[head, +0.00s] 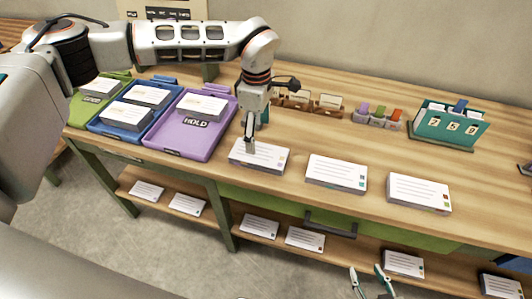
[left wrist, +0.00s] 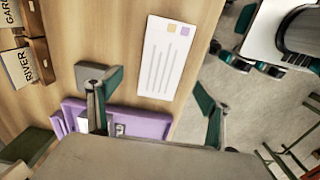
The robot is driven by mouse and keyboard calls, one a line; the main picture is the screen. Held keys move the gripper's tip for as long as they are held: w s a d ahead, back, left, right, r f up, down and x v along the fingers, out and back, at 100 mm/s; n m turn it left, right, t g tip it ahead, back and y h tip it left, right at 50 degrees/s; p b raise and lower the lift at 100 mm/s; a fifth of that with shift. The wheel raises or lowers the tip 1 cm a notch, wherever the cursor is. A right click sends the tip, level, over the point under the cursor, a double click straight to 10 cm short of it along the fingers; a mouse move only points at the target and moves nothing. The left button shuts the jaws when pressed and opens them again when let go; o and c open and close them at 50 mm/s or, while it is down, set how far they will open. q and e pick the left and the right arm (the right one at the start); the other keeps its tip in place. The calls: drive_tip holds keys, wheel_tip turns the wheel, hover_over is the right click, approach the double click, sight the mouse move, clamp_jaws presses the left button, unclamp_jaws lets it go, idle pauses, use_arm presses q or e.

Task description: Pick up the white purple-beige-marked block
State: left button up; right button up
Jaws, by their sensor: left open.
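The white block with purple and beige marks (left wrist: 166,58) lies flat on the table in the left wrist view, its two coloured squares at the far end. In the head view it is the leftmost of the front row of white blocks (head: 262,158). My left gripper (head: 250,142) points down over its left part, in front of some of it. In the left wrist view the left gripper (left wrist: 155,108) is open and empty, its fingers wide apart and the block lying ahead between them. My right gripper (head: 370,282) is open and empty at the bottom of the head view.
Two more white blocks (head: 337,173) (head: 419,193) lie to the right. The purple HOLD tray (head: 185,147), blue tray (head: 113,132) and green tray (head: 82,113) are at left. A teal number stand (head: 448,124) and small coloured holders (head: 378,116) are behind. Several blocks lie on the lower shelf.

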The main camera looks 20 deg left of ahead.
sight(259, 153)
use_arm(q)
drive_tip(key=f, duration=0.7)
drive_tip(key=shift+s+d+f+p, duration=0.1)
drive_tip(key=shift+s+f+p, duration=0.15)
drive_tip(key=shift+p, duration=0.1)
drive_tip(key=c, duration=1.4)
